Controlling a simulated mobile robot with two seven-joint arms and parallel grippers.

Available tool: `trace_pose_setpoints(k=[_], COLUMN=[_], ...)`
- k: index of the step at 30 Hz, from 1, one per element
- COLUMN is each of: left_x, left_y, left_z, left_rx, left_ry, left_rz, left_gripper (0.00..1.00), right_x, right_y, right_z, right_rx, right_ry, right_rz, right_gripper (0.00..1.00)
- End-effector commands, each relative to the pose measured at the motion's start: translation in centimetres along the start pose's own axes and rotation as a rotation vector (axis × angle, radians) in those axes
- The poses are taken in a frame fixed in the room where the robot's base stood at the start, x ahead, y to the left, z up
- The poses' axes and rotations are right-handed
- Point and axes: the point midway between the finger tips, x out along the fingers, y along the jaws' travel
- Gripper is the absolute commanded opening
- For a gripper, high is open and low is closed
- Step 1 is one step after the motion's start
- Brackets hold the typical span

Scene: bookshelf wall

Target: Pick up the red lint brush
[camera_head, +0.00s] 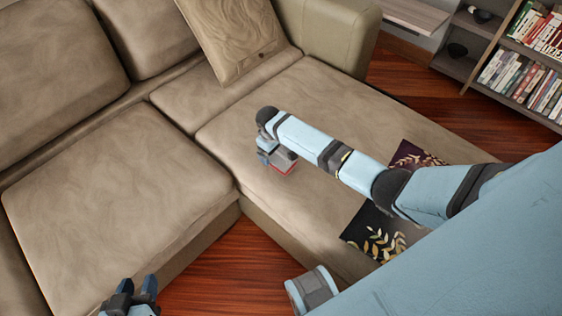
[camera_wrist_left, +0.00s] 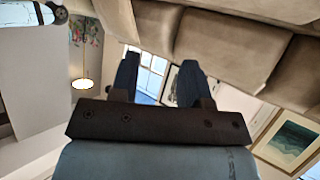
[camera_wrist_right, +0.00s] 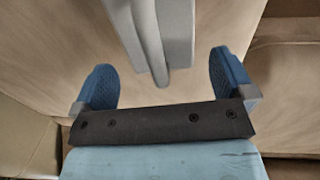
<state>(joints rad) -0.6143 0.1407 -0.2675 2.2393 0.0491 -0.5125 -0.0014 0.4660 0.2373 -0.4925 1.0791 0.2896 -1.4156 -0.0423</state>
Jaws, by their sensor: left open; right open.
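A small red edge of the lint brush (camera_head: 283,168) shows on the sofa's chaise seat in the head view, mostly hidden by my right gripper (camera_head: 276,155). In the right wrist view, a light grey long piece (camera_wrist_right: 160,35), apparently part of the brush, reaches in from the top between the two blue fingers. The fingers of my right gripper (camera_wrist_right: 165,80) are spread wide, with a gap on each side of the grey piece. My left gripper (camera_head: 135,288) is open and empty, low at the left, away from the brush. It also shows open in the left wrist view (camera_wrist_left: 160,75).
The beige sofa (camera_head: 90,180) fills the left and middle, with a loose cushion (camera_head: 230,40) at its back. A dark leaf-patterned cushion (camera_head: 375,235) lies partly under my right arm. A bookshelf (camera_head: 470,65) stands at the upper right. Wooden floor (camera_head: 225,265) shows in front of the sofa.

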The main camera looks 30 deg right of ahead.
Motion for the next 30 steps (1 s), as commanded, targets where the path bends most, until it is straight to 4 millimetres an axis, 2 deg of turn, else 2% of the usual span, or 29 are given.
trace_pose_setpoints(k=[1,5,9,12,13,18,19,30], left_x=[0.3,0.3,0.1,0.0,0.0,0.1,0.1,0.2], left_y=[0.0,0.3,0.6,0.5,0.5,0.5,0.4,0.4], left_z=[0.6,0.2,-1.3,-1.6,-1.6,-1.2,-1.1,-0.9], left_rx=[-0.003,-0.011,-0.011,-0.009,-0.008,-0.004,-0.004,-0.002], left_ry=[0.003,0.029,0.069,0.074,0.073,0.066,0.063,0.052], left_rz=[0.003,0.012,0.020,0.020,0.020,0.020,0.020,0.019], left_gripper=[0.43,0.43,0.43,0.43,0.43,0.43,0.43,0.43], right_x=[1.4,3.1,3.4,3.3,3.3,3.3,3.3,2.8], right_y=[-0.1,-0.1,-0.1,-0.1,-0.1,-0.1,-0.1,0.0], right_z=[0.1,0.1,0.1,0.1,0.1,0.1,0.1,0.1], right_rx=[0.000,0.001,0.001,0.000,0.000,0.000,0.000,0.000], right_ry=[-0.002,-0.001,0.001,0.001,0.001,0.000,0.000,0.001], right_rz=[0.000,0.000,0.000,0.000,0.000,0.000,0.000,0.000], right_gripper=[1.00,1.00,1.00,1.00,0.98,0.59,0.54,0.54])
